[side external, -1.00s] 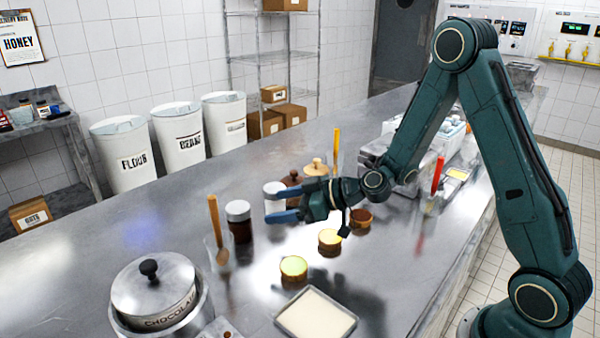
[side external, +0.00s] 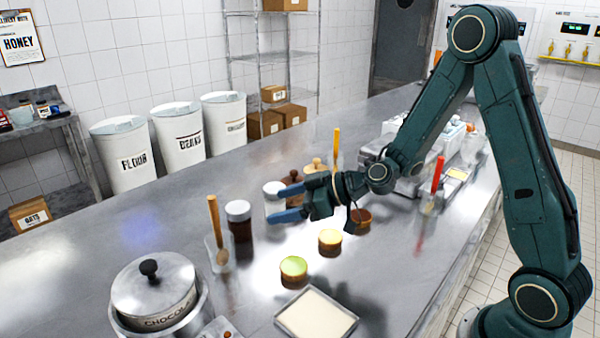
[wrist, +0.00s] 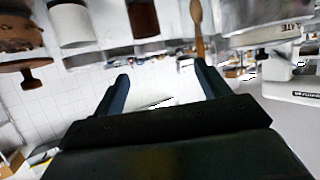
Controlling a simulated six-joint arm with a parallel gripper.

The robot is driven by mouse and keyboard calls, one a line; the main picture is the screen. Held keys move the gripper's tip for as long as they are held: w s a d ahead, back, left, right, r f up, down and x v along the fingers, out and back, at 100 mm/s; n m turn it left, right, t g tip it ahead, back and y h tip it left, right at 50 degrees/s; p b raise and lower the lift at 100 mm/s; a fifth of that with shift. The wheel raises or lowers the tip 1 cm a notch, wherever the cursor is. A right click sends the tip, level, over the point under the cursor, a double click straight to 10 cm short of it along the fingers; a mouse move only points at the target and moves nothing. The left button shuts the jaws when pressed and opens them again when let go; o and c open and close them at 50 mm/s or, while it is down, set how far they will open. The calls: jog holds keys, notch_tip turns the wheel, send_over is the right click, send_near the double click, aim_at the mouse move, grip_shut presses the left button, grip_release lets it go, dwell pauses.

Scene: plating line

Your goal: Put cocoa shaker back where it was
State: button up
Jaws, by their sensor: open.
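The dark brown jar with a white lid (side external: 238,222), which looks like the cocoa shaker, stands upright on the steel counter. It also shows upside down at the top of the wrist view (wrist: 143,18). A pale jar with a white lid (side external: 273,199) stands upright just to its right. My gripper (side external: 286,203) is open, with its blue fingers pointing left beside the pale jar. In the wrist view my gripper (wrist: 160,82) has nothing between its fingers. Both jars stand beyond the fingertips there. Whether a fingertip touches the pale jar cannot be told.
A glass with a wooden spoon (side external: 217,250) stands left of the brown jar. A chocolate pot (side external: 152,290) is at front left. Small tarts (side external: 293,268) and a pale tray (side external: 316,314) lie in front. A brown pot (side external: 292,180) stands behind my gripper. The counter's left is clear.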

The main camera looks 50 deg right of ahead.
jog(key=s+d+r+m+g+h, duration=0.2)
jog(key=s+r, duration=0.2)
jog(key=s, duration=0.5)
jog(key=s+d+r+m+g+h, duration=0.1)
jog(key=s+d+r+m+h, duration=0.1)
jog(key=s, duration=0.8)
jog(key=s+d+r+m+g+h, duration=0.2)
jog(key=s+r, duration=0.4)
jog(key=s, duration=0.3)
jog(key=shift+s+m+g+h, duration=0.3)
jog(key=shift+m+h, duration=0.1)
jog(key=shift+h, duration=0.3)
